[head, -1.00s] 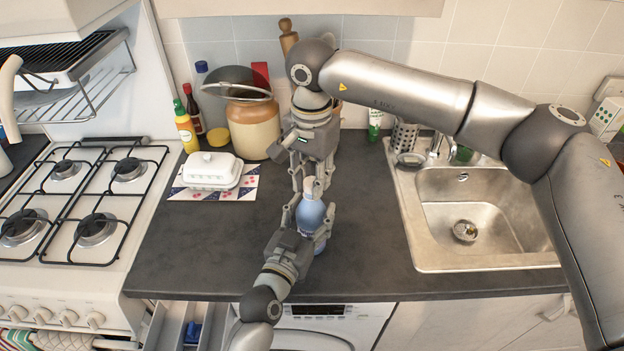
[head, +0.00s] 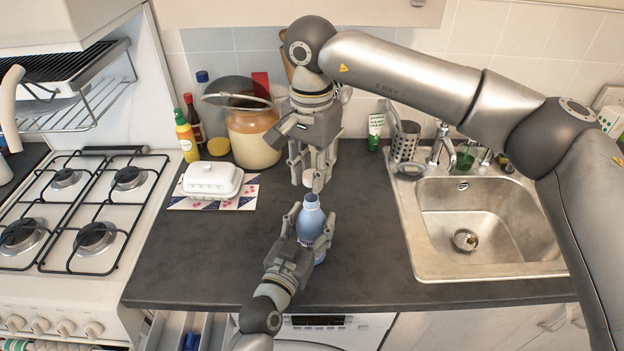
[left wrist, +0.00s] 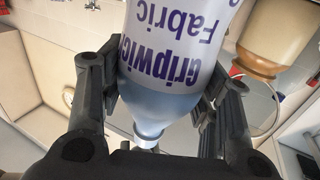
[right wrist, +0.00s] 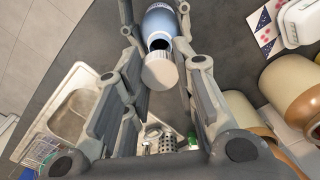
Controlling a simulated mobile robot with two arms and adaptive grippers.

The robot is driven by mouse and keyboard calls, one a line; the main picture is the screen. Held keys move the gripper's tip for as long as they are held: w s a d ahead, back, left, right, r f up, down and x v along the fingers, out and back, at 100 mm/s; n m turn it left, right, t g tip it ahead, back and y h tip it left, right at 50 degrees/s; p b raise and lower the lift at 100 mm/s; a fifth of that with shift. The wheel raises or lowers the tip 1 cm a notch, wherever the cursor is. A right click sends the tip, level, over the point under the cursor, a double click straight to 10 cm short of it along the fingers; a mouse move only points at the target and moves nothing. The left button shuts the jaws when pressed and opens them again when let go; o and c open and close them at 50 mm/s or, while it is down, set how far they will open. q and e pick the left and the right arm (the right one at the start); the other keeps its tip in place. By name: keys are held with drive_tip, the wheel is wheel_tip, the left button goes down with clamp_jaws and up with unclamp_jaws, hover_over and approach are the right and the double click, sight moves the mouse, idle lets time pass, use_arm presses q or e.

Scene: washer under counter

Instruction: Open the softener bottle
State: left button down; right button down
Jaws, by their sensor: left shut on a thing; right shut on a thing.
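The blue softener bottle (head: 311,226) stands upright over the front of the dark counter, its dark open mouth facing up. My left gripper (head: 308,232) is shut around its body; in the left wrist view the bottle (left wrist: 170,75) shows purple lettering between the fingers. My right gripper (head: 309,183) is above and behind the bottle, shut on the white cap (head: 308,178). In the right wrist view the cap (right wrist: 160,72) sits between the fingertips, apart from the bottle's open neck (right wrist: 160,42).
A white butter dish (head: 212,179) on a patterned mat and a large brown jar (head: 254,138) stand to the left. The hob (head: 80,215) is at far left, the sink (head: 480,225) at right. The counter around the bottle is clear.

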use_arm(q)
drive_tip(key=shift+c, duration=2)
unclamp_jaws()
drive_tip(key=shift+s, duration=0.1)
